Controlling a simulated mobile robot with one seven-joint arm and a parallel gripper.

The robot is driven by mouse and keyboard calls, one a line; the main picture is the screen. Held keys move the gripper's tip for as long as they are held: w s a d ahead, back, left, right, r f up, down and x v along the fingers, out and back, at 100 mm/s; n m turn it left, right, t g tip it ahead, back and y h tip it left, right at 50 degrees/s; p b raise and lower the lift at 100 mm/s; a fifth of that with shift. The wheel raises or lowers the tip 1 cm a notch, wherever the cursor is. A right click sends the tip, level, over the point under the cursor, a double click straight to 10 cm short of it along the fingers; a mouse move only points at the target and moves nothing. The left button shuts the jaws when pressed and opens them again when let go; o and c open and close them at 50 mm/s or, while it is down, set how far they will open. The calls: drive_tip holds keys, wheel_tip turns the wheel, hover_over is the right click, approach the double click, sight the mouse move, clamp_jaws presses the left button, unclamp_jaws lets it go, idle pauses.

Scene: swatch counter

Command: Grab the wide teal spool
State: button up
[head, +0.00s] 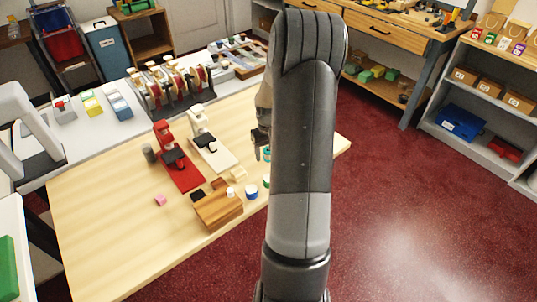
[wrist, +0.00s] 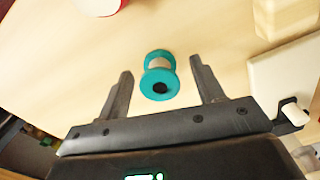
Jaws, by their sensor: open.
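The wide teal spool (wrist: 148,86) stands on the pale wood counter in the wrist view, with teal flanges, a pale wound middle and a dark centre hole. My gripper (wrist: 161,66) is open, one finger on each side of the spool with a gap to both. Nothing is held. In the head view my gripper (head: 262,145) is over the counter's right part, partly hidden by my arm. Small teal and green pieces show beside my arm there; I cannot tell which is this spool.
A red stand (head: 184,178) and a white stand (head: 218,158) are on the counter (head: 100,220), left of my gripper. A wooden block (head: 218,210) and a blue-banded jar (head: 251,191) lie nearer. In the wrist view a pale slab (wrist: 288,78) is at right.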

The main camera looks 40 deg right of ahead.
drive_tip(key=shift+c, duration=0.3)
drive_tip(key=c, duration=1)
